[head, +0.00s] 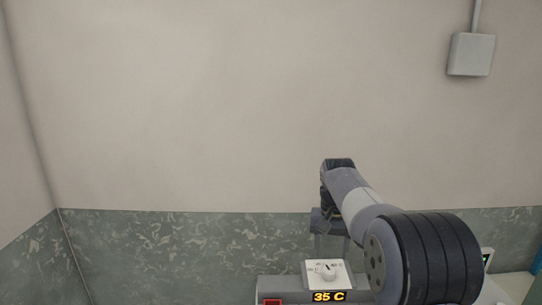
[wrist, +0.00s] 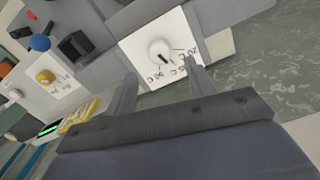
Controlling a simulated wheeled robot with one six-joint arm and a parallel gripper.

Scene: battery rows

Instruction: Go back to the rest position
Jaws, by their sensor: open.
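My gripper (wrist: 160,92) is open in the wrist view, its two fingers apart with nothing held between them. Just beyond the fingertips is a white dial plate with a round knob (wrist: 159,53) and printed temperature marks. The fingers appear close to the plate's lower edge; I cannot tell whether they touch it. In the head view my arm reaches forward from the lower right, and the same white dial plate (head: 319,279) shows beside it. My gripper's fingers are mostly hidden behind the arm there.
A display reading 35 C (head: 328,296) sits below the dial, with a red button (head: 272,302) to its left. The wrist view shows a yellow knob (wrist: 45,76) and a blue knob (wrist: 40,43) at left. A grey wall box (head: 471,54) hangs upper right.

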